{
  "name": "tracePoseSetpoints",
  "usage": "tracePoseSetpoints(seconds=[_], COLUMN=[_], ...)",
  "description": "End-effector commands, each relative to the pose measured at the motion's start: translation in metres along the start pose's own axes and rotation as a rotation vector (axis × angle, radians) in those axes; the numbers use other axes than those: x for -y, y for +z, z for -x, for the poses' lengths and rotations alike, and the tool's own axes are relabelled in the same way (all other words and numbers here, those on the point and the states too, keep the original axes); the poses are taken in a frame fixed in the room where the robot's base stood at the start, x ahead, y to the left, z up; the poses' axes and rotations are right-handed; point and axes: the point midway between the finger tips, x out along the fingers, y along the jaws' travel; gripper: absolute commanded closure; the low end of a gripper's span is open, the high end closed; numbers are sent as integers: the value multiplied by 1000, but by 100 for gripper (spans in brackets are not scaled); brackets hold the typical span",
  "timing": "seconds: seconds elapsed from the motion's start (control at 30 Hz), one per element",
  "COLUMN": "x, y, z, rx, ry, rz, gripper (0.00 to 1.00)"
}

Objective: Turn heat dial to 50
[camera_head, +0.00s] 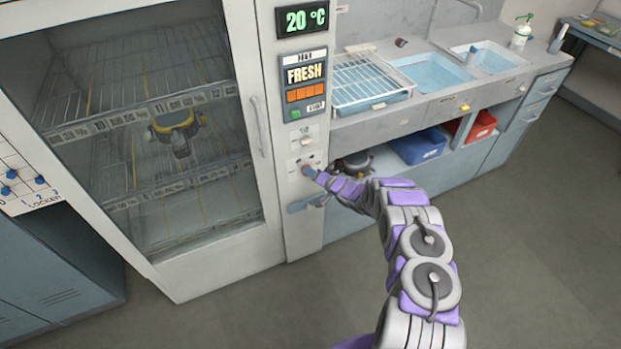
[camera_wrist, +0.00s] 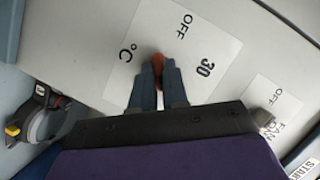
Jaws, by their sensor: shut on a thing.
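The heat dial is a small red-brown knob (camera_wrist: 157,62) on a white plate (camera_wrist: 185,35) in the wrist view. The plate shows "OFF", "30" and "°C"; no "50" mark is visible. My gripper (camera_wrist: 158,84) is shut on the knob, its two blue-grey fingers on either side of it. In the head view my gripper (camera_head: 315,174) reaches the plate low on the cabinet's right panel and largely hides the knob. The display (camera_head: 304,19) above reads 20 °C in green.
The drying cabinet's glass door (camera_head: 150,125) is closed, with a breathing set (camera_head: 175,125) inside. A fan switch plate (camera_wrist: 272,105) is beside the dial. A counter with sinks (camera_head: 430,72) is to the right, with blue (camera_head: 418,146) and red bins (camera_head: 480,126) below. The floor in front is clear.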

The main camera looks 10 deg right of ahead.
Motion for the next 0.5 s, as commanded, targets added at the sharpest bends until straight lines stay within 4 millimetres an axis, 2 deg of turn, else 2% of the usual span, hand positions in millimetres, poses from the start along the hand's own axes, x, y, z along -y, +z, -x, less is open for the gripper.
tracePoseSetpoints(seconds=[0.03, 0.5], x=[-8, -11], y=[4, 5], z=[0, 0], rx=[1, -2], ry=[-8, -163], rz=[-45, -425], gripper=[100, 100])
